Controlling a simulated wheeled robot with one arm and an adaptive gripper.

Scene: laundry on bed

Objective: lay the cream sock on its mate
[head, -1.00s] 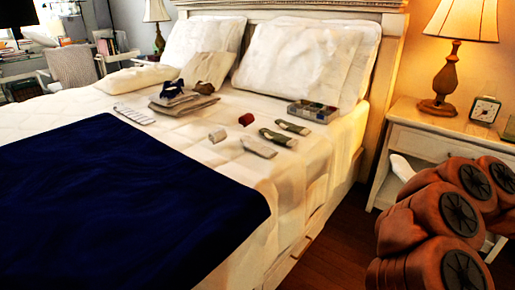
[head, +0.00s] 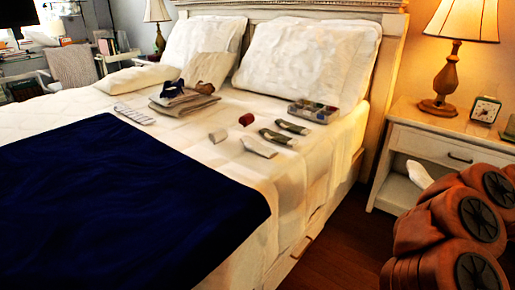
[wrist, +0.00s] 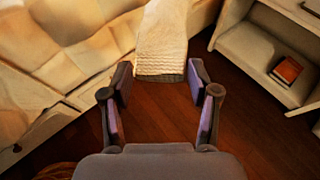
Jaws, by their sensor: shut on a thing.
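The cream sock (wrist: 162,40) has a ribbed cuff and hangs between the fingertips of my gripper (wrist: 160,82) in the wrist view. My gripper is shut on its cuff end, and the rest reaches away past the fingertips. A pale shape (head: 419,174) beyond my arm in the head view looks like this held sock, in front of the nightstand. A flat cream sock (head: 259,147), which looks like the mate, lies on the bed near its right edge, well to the left of my arm. My gripper's fingers are hidden in the head view.
Two olive socks (head: 285,131), a red roll (head: 246,119), a pale roll (head: 217,136) and a compartment box (head: 313,111) lie near the mate. Folded clothes (head: 183,100) lie farther back. A navy blanket (head: 120,205) covers the front. The nightstand (head: 440,150) stands at right.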

